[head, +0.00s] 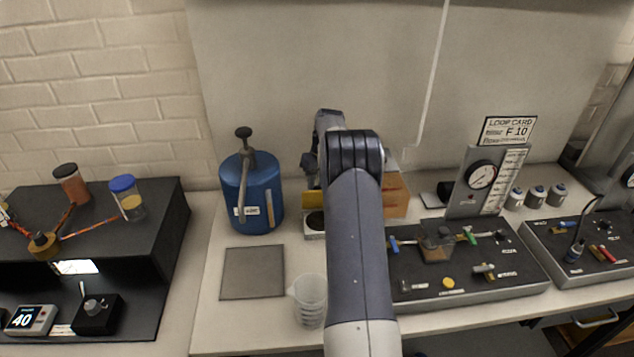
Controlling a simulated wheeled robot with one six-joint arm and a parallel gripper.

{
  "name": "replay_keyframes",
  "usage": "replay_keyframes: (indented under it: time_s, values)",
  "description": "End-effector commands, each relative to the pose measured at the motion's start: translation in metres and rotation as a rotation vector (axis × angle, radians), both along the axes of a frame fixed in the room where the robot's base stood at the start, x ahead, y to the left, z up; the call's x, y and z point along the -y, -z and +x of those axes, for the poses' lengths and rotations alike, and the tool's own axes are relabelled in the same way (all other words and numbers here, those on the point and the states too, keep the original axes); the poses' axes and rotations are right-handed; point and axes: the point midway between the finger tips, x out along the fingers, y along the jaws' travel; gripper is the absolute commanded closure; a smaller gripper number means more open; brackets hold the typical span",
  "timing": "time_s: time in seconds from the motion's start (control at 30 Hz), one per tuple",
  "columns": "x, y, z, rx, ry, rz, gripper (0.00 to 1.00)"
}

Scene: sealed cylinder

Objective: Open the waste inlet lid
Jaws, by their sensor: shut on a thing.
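The waste inlet (314,224) is a small pale block with a dark round opening, left of my arm at the back of the bench. A yellow piece that looks like its lid (311,201) stands up behind the opening, so the lid appears raised. My gripper (309,178) comes down from above at the yellow piece and is shut on it. My forearm and wrist hide much of the gripper, the fingertips and the right part of the inlet.
A blue cylinder (252,196) with a top valve stands left of the inlet. A grey mat (252,272) and a clear beaker (310,301) lie in front. An orange-brown box (395,196) is behind my arm. A black control panel (465,268) with a gauge fills the right.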

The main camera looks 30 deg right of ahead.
Motion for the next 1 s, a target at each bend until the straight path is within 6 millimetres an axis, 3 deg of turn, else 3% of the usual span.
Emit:
replay_keyframes:
  time_s: [0.6, 1.0]
  values:
    - [0.016, 0.009, 0.017, -0.157, 0.008, 0.069, 1.00]
    - [0.016, 0.012, 0.017, -0.222, 0.009, 0.099, 1.00]
